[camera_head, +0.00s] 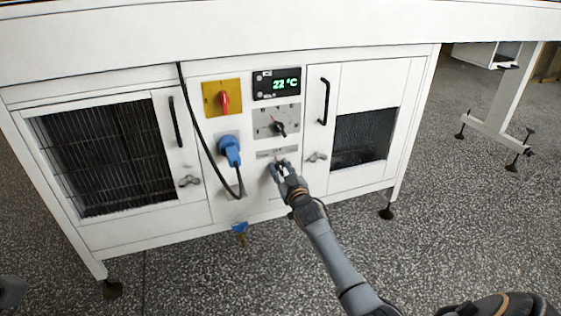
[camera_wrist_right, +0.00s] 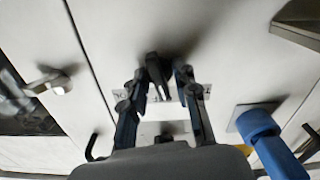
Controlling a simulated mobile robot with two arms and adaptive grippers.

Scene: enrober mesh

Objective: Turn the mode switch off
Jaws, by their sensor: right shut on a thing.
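The mode switch is a small black knob (camera_wrist_right: 155,68) in the right wrist view, next to a pale label plate. My right gripper (camera_wrist_right: 161,76) has a finger on each side of it and is shut on it. In the head view my right gripper (camera_head: 280,168) reaches up from below to the lower centre of the white machine front, just under the label plate (camera_head: 277,153). There the fingers hide most of the knob, and I cannot read its setting.
Above are a black dial (camera_head: 280,128), a red switch (camera_head: 224,98) on a yellow plate and a green-lit display (camera_head: 277,83). A blue plug (camera_head: 230,150) with a hanging black cable is to the left. A door handle (camera_head: 324,101) and latch (camera_head: 316,157) are on the right.

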